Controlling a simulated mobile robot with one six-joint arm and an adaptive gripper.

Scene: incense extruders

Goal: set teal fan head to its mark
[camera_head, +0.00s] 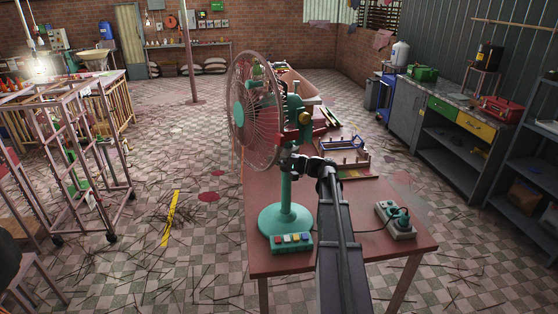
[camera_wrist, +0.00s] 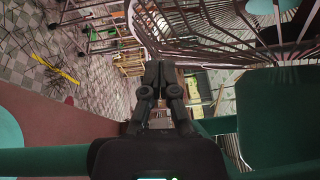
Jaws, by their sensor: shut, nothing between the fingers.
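The teal fan stands upright on the red-brown table, and its caged head (camera_head: 258,110) faces left. Its teal post and round base (camera_head: 286,222) are below, with coloured buttons at the front. A yellow-orange round part (camera_head: 304,118) shows at the back of the head. My gripper (camera_head: 287,165) is beside the upper post, just under the head; I cannot tell whether it touches. In the wrist view my gripper (camera_wrist: 159,72) has its fingers together and empty, with the fan cage wires (camera_wrist: 210,35) beyond and above them. I cannot make out a mark for the head.
The table (camera_head: 350,240) also holds a power strip with a plug (camera_head: 397,220) at right and a wooden rack (camera_head: 343,155) behind the fan. A metal frame cart (camera_head: 75,160) stands left. Dark sticks litter the tiled floor around a yellow stripe (camera_head: 171,218).

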